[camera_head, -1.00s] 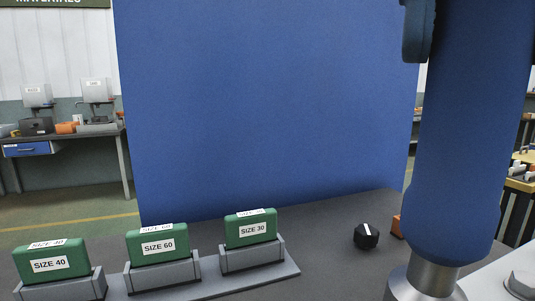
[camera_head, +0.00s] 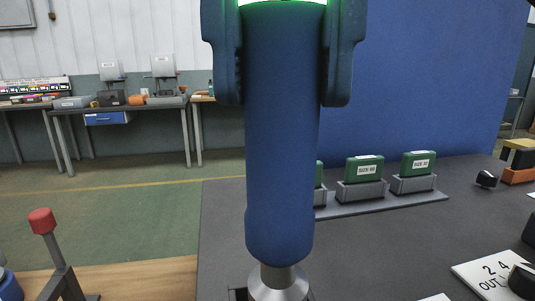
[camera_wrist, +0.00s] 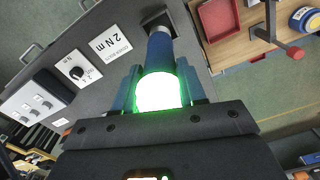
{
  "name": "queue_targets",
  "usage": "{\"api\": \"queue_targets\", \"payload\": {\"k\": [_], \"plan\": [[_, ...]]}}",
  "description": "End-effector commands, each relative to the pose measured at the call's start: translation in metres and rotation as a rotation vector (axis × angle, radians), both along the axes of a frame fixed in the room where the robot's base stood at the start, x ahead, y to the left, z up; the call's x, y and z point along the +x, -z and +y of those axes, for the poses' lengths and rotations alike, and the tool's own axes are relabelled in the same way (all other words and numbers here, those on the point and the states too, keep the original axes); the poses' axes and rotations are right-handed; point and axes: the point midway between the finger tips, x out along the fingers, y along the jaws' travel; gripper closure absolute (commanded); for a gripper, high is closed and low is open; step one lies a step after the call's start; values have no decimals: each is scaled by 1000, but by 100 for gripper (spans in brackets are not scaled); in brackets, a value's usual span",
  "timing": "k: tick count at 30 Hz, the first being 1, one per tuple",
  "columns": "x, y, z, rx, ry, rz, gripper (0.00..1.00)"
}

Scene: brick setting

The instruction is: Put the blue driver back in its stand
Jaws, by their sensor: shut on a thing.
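The blue driver (camera_head: 280,170) hangs upright in the middle of the head view, close to the camera. Its silver collar (camera_head: 279,278) points down, and its lowest end is cut off by the frame. My gripper (camera_head: 284,100) is shut around its upper part, with a bright green glow at the top. In the wrist view, the driver (camera_wrist: 160,50) runs between my fingers towards a dark square socket (camera_wrist: 153,22) at the table edge, likely the stand. A bit of the socket (camera_head: 239,294) shows left of the collar. I cannot tell whether the tip is inside it.
Green blocks, such as SIZE 60 (camera_head: 364,170), stand in grey holders behind the driver. A "2 Nm" sign (camera_wrist: 110,42) lies beside the socket, near a panel with a black dial (camera_wrist: 77,72). A red tray (camera_wrist: 222,17) and a red-knobbed lever (camera_head: 42,221) are off the table's edge.

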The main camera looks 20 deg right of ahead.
Motion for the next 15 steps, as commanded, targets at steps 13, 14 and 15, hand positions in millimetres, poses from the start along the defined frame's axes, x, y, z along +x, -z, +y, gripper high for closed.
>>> {"api": "queue_targets", "payload": {"k": [13,14,15], "plan": [[0,43,0,0,-1,1,100],[-1,47,0,0,-1,1,100],[-1,52,0,1,-1,2,100]]}}
